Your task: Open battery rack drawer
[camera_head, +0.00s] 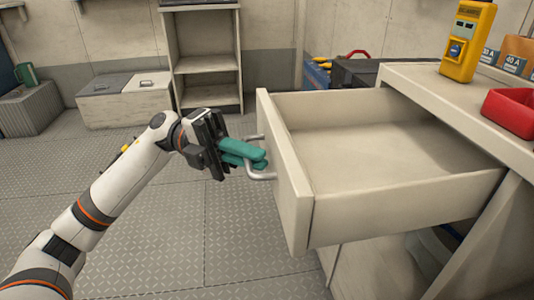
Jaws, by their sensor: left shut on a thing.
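The battery rack drawer (300,190) stands pulled well out of the cream cabinet (418,80) at the right of the head view. Its inside is empty as far as I see. A metal bar handle (262,176) sits on its front face. My left gripper (258,158) has teal fingers and is shut on the handle, coming from the left. The fingers hide part of the handle. My right gripper is not in view.
A yellow meter (467,40) and a red bin (511,112) stand on the cabinet top. A black case (362,71) is behind the drawer. An open shelf unit (208,65) and a low locker (125,100) stand at the back. The metal floor (150,225) is clear at left.

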